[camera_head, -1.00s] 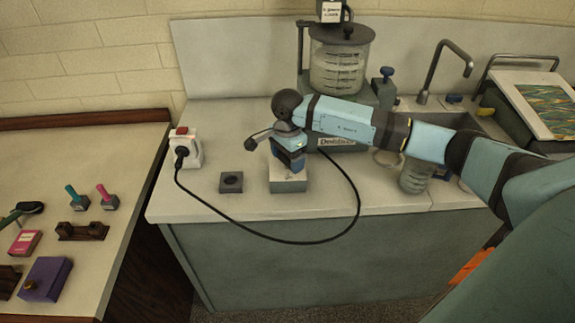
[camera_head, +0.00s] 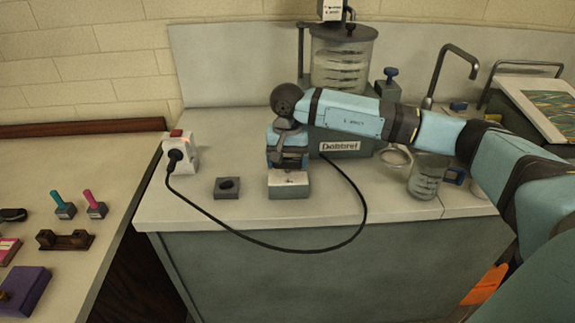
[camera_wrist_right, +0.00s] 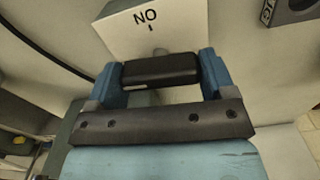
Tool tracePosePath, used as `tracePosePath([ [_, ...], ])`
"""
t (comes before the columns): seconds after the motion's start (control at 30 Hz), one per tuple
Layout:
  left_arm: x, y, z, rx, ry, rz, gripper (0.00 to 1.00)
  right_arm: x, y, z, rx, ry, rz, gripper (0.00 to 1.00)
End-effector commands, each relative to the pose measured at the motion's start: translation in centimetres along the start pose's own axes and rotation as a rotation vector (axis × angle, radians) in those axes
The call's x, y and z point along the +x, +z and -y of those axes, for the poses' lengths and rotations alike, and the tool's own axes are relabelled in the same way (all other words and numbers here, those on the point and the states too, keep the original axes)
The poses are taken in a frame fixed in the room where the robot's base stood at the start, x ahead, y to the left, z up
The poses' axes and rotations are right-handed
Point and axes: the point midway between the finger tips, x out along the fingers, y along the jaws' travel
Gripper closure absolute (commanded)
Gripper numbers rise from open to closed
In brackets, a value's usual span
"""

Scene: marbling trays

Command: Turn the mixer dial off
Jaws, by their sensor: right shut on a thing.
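The mixer has a clear jar (camera_head: 340,62) of pale liquid on a grey-green base at the back of the counter. A small pale-topped box (camera_head: 289,191) stands in front of it. In the right wrist view the box top (camera_wrist_right: 120,38) carries dark letters reading "NO" in the picture and a short tick. My right gripper (camera_head: 288,161) is directly over the box. Its blue fingers close on the two ends of a black bar-shaped knob (camera_wrist_right: 160,70), seemingly the dial. In the head view the gripper hides this knob. My left gripper is out of view.
A white socket block (camera_head: 180,153) with a red switch feeds a black cable (camera_head: 281,250) looping over the counter front. A dark square block (camera_head: 228,188) sits left of the box. A glass jar (camera_head: 428,178) and sink tap (camera_head: 455,68) are right.

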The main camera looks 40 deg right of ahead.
Motion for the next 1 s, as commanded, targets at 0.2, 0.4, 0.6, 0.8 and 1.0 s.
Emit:
tracePosePath([
  [0.2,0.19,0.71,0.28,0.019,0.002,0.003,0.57,0.02,-0.01,0.03,-0.076,-0.001,-0.001,0.47],
  [0.4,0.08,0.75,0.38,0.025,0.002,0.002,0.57,-0.04,0.0,0.02,-0.103,-0.001,0.0,0.47],
  [0.6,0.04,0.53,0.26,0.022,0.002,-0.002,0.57,-0.08,0.01,0.03,-0.107,-0.001,0.0,0.47],
  [0.8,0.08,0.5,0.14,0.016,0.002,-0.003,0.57,-0.09,0.0,0.03,-0.106,-0.002,0.0,0.19],
  [1.0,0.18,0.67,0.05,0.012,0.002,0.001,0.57,-0.06,0.0,0.02,-0.106,-0.001,0.0,0.0],
])
